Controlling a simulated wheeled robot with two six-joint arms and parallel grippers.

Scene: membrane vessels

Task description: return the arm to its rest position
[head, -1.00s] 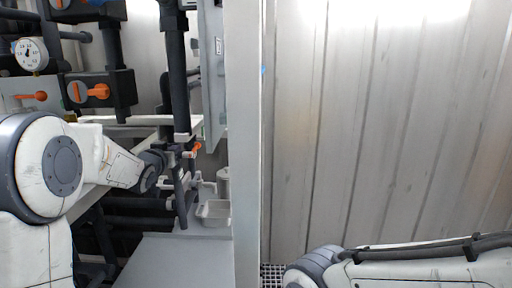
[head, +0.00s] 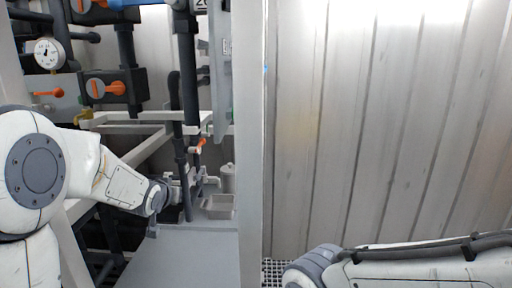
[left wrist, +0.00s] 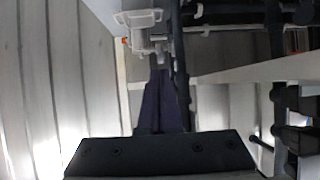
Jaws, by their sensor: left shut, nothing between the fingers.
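My left arm (head: 112,180) comes in from the left, with its wrist lower and pointing right toward a dark vertical pipe. My left gripper (head: 190,179) is small and partly lost among the pipe and light fittings there. In the left wrist view the dark fingers (left wrist: 160,98) are together, with nothing seen between them. Whether they touch the pipe I cannot tell. My right arm (head: 410,264) lies along the lower right edge. Its gripper is out of view.
A small grey tray (head: 219,207) and a light cylinder (head: 227,178) stand just right of my left gripper, above a grey surface (head: 185,257). Orange-handled valves (head: 105,88) and a gauge (head: 49,54) are at upper left. A pale post (head: 250,150) stands right of them.

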